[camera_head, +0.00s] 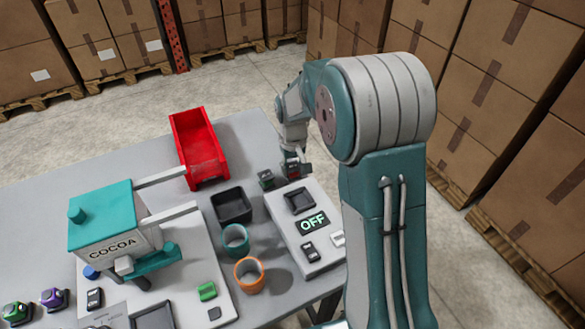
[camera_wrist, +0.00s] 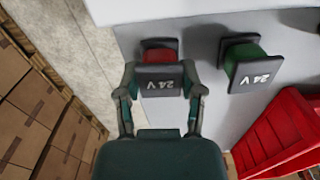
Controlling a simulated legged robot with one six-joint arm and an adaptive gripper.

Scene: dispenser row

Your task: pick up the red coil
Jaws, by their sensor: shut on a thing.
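The red coil (camera_wrist: 159,56) has a red body with dark end plates, one marked 24V. In the wrist view it sits between the two fingers of my gripper (camera_wrist: 160,88), which is shut on it. In the head view my gripper (camera_head: 293,160) is at the far end of the grey panel with the OFF display, and the red coil (camera_head: 293,173) shows only in part below it. I cannot tell whether the coil touches the table. A similar green coil (camera_wrist: 245,66), also marked 24V, stands apart beside it; it also shows in the head view (camera_head: 266,179).
A red bin (camera_head: 199,150) stands left of the coils. The OFF panel (camera_head: 322,262) lies in front of them. A black tray (camera_head: 233,206), a teal cup (camera_head: 236,240), an orange cup (camera_head: 249,275) and the cocoa dispenser (camera_head: 110,235) stand nearer. Table space behind the bin is clear.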

